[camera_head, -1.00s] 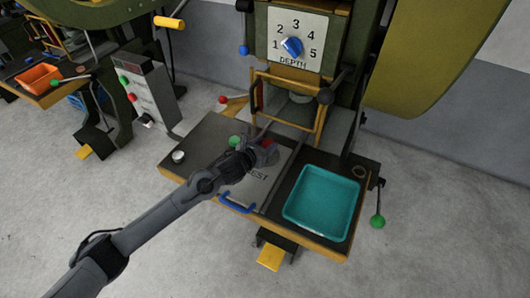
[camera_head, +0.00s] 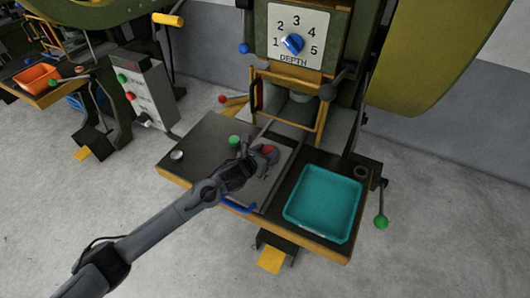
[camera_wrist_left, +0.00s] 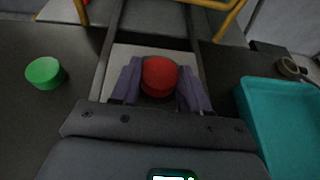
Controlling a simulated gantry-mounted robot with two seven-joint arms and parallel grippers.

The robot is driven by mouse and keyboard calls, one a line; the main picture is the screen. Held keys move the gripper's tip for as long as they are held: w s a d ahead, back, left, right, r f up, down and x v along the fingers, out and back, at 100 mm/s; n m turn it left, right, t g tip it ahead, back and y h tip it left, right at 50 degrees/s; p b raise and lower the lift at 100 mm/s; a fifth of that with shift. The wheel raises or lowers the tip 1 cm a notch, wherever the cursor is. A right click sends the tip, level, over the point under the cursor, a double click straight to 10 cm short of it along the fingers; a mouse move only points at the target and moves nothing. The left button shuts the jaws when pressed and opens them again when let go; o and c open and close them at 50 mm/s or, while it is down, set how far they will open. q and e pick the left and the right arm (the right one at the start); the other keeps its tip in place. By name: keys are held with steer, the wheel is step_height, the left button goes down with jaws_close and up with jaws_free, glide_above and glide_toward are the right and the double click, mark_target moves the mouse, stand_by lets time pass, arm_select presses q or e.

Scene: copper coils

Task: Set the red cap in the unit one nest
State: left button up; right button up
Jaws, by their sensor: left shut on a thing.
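The red cap (camera_head: 268,149) is between the fingers of my left gripper (camera_head: 262,155), over the pale nest plate (camera_head: 282,162) in front of the press. In the left wrist view the red cap (camera_wrist_left: 160,74) sits between the two purple-grey fingers of my left gripper (camera_wrist_left: 160,88), which is shut on it. A dark round shape shows just under the cap; I cannot tell whether the cap touches it. The plate (camera_wrist_left: 122,58) lies between two dark rails. My arm hides part of the plate and its lettering. My right gripper is not in view.
A green cap (camera_head: 234,141) stands left of the plate and a small silver round piece (camera_head: 177,155) lies farther left. A teal tray (camera_head: 322,233) is at the right. A blue handle (camera_head: 238,206) is at the plate's front. The press frame (camera_head: 290,92) rises behind.

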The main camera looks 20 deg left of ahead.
arm_select(q)
steer(key=o, duration=1)
steer(key=shift+f, duration=0.55)
steer(key=shift+o, duration=0.2)
steer(key=shift+r+p, duration=0.5)
steer(key=shift+r, duration=0.05)
steer(key=p+v, duration=0.1)
steer(key=v, duration=0.2)
steer(key=p+v, duration=0.1)
steer(key=v, duration=0.3)
steer(key=p+v, duration=0.1)
steer(key=v, duration=0.3)
steer(key=shift+r, duration=0.3)
steer(key=shift+s+a+r, duration=0.1)
steer(key=shift+s+r, duration=0.15)
steer(key=shift+s, duration=0.3)
